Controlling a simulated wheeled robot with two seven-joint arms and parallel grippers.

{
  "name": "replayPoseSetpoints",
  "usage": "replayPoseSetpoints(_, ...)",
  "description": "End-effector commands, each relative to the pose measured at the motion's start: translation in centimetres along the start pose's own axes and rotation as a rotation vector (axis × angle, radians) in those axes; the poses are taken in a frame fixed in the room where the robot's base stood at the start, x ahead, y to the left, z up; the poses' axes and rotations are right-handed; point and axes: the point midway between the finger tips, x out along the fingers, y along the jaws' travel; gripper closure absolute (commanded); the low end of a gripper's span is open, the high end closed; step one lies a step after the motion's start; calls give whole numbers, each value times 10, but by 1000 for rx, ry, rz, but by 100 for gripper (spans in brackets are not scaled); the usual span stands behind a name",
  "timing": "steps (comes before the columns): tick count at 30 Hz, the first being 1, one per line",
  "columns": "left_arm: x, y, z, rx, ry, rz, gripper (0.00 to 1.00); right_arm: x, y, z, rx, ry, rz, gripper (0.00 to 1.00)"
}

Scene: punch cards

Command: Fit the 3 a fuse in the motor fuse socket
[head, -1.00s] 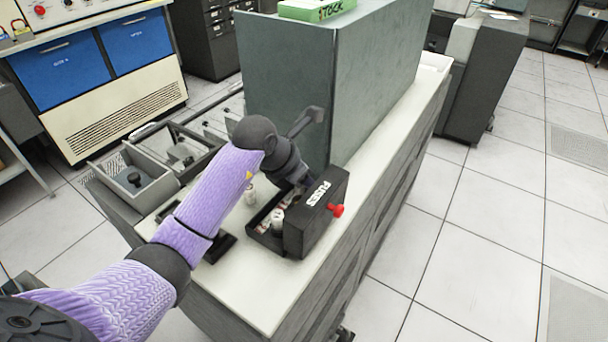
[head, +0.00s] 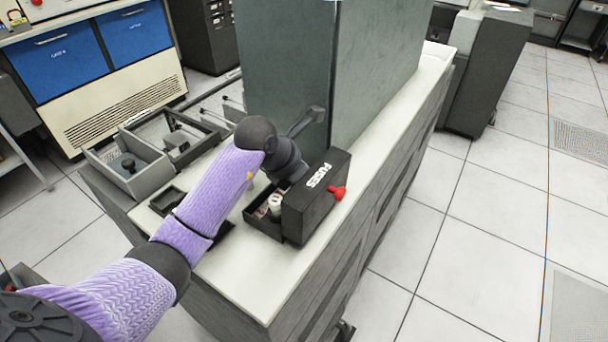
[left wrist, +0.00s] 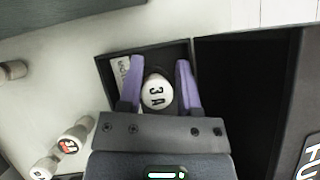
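The 3 A fuse (left wrist: 156,92) has a white cap with black lettering. It stands in an open dark compartment of the fuse box, and a white cap (head: 275,202) shows there in the head view. My left gripper (left wrist: 160,75) has its two purple fingers on either side of the fuse, apart, with narrow gaps to the cap. I cannot make out the motor fuse socket. My right gripper is in neither view.
The black box lettered FUSES (head: 316,195) has a red knob (head: 337,192) and stands on a white bench top (head: 262,285). Other white-capped fuses (left wrist: 75,136) lie outside the compartment. A tall grey cabinet (head: 285,80) rises behind. Grey trays (head: 130,170) sit at left.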

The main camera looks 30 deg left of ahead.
Motion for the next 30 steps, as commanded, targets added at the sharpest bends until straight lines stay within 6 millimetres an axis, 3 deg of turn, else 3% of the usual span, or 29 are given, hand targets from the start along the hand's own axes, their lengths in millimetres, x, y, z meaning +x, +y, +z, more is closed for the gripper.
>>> replayPoseSetpoints(1,2,0,-4,-3,13,0,34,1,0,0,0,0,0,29)
replayPoseSetpoints(3,2,0,-4,-3,13,0,23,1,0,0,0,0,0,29)
replayPoseSetpoints(13,-2,0,-3,-2,10,0,23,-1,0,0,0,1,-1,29)
replayPoseSetpoints(24,-86,2,-3,-2,9,6,23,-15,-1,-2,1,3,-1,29)
replayPoseSetpoints(30,-99,2,-3,-4,9,3,23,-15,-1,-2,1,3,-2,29)
